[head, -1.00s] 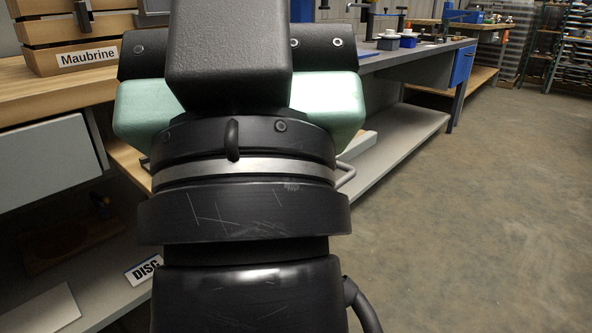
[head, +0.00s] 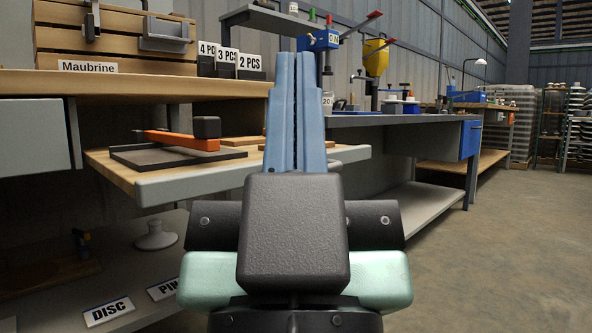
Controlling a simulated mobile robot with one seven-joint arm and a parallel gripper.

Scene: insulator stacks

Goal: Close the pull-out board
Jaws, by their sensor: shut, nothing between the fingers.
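The pull-out board (head: 210,182) sticks out from under the wooden bench top (head: 150,86) at the left. It has a light wood surface and a grey front edge. My gripper (head: 297,60) has two long blue fingers, shut together with nothing between them. The fingers point up and away in the picture and cover part of the board's right portion. I cannot tell whether they touch the board.
On the board lie a dark tray (head: 130,157) and an orange tool with a black block (head: 185,141). A grey drawer front (head: 33,131) is at the left. A lower shelf (head: 150,270) bears labels. The floor (head: 500,260) at the right is clear.

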